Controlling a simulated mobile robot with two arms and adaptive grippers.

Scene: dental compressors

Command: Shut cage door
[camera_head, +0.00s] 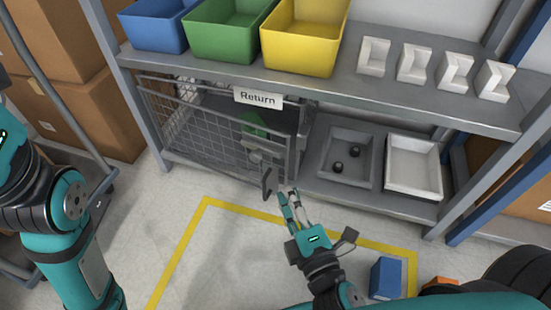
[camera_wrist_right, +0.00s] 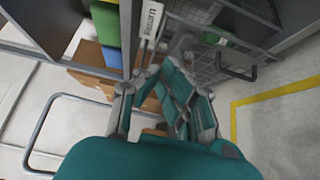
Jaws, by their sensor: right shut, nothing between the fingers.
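The wire-mesh cage door (camera_head: 205,125) covers the left bay of the lower shelf, below the "Return" sign (camera_head: 258,97). Its free right edge seems to stand slightly out from the cage frame; I cannot tell whether it is latched. The dark door handle (camera_head: 267,183) juts out at that edge. My right gripper (camera_head: 287,194) is shut and empty, just right of the handle, with a small apparent gap. In the right wrist view, the handle (camera_wrist_right: 240,72) and mesh (camera_wrist_right: 208,62) lie beyond the gripper fingers (camera_wrist_right: 160,92). My left gripper is out of view.
Blue, green and yellow bins (camera_head: 305,38) and several white holders (camera_head: 414,64) stand on the upper shelf. A grey tray (camera_head: 327,171) and white tray (camera_head: 413,186) sit right of the cage. A blue box (camera_head: 388,278) is on the floor. Floor before the cage is clear.

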